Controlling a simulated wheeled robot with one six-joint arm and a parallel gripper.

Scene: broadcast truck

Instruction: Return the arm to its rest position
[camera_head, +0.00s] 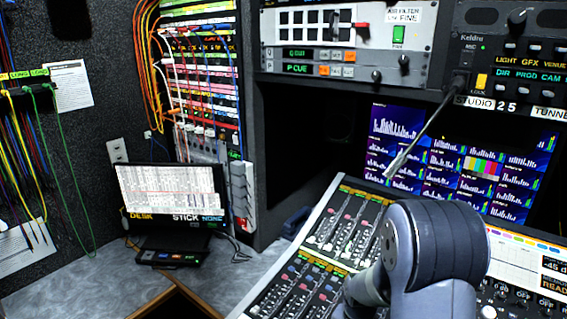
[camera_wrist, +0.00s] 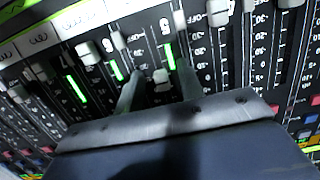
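My gripper (camera_wrist: 158,74) shows in the wrist view with its two dark fingers apart, over the fader panel of a mixing console (camera_wrist: 225,75). A small pale fader cap (camera_wrist: 161,76) appears between the fingers, with gaps on both sides; I cannot tell how far below them it lies. Nothing is seen held. In the head view my arm (camera_head: 435,245) bends over the console (camera_head: 322,245) at the lower right. The arm's own links hide the gripper there.
A small screen (camera_head: 172,192) stands on the grey desk (camera_head: 85,285) at the left. Patch cables (camera_head: 150,60) hang on the rack behind. A microphone on a thin stalk (camera_head: 430,125) juts down near the arm, before a monitor (camera_head: 400,130). The desk's front left is clear.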

